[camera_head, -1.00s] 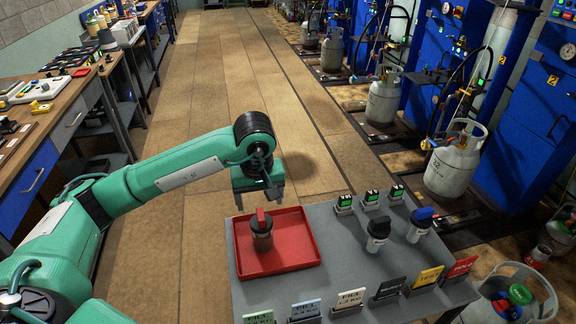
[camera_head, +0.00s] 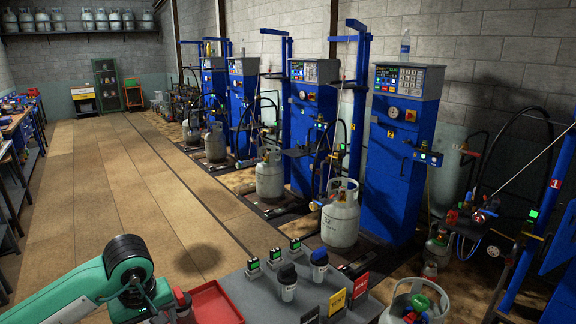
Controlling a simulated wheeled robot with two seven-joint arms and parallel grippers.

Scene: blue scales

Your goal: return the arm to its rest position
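My green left arm (camera_head: 88,285) comes in at the lower left and ends in a dark wrist joint. My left gripper (camera_head: 165,312) is only partly in view at the bottom edge, beside the red tray (camera_head: 222,302). Its fingertips are hidden or cut off, so its opening cannot be told. A red-capped container (camera_head: 181,298) shows just right of the gripper, at the tray's left side; whether they touch cannot be told. My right gripper is not in view.
Gas cylinders (camera_head: 340,215) and blue filling stations stand behind. The floor (camera_head: 110,190) on the left is open.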

